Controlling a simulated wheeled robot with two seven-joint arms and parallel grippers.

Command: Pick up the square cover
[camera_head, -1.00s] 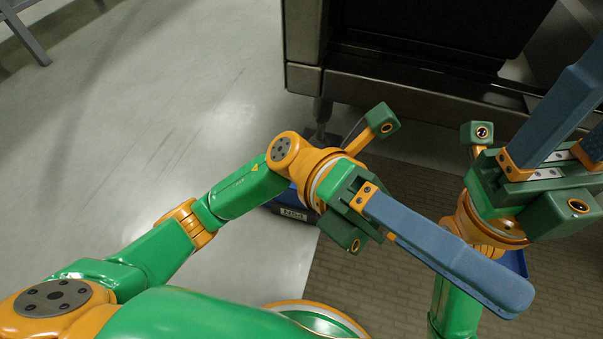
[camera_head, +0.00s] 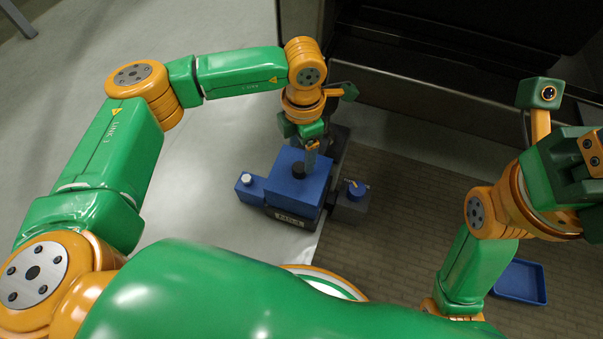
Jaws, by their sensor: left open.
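The square cover (camera_head: 290,187) looks like a blue square block with a black knob (camera_head: 299,170) on top. It sits on a dark station with a small label on its front, low in the middle of the head view. My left gripper (camera_head: 311,160) points down over the cover, close to the knob's right side. It is open; I cannot tell whether its fingers touch the knob. My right gripper (camera_head: 590,165) is at the right edge, its fingers cut off by the frame.
A blue block with a white knob (camera_head: 248,183) is left of the cover, and a dark block with a blue top (camera_head: 354,192) is right. A blue tray (camera_head: 521,281) lies at lower right. A dark cabinet (camera_head: 420,100) stands behind.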

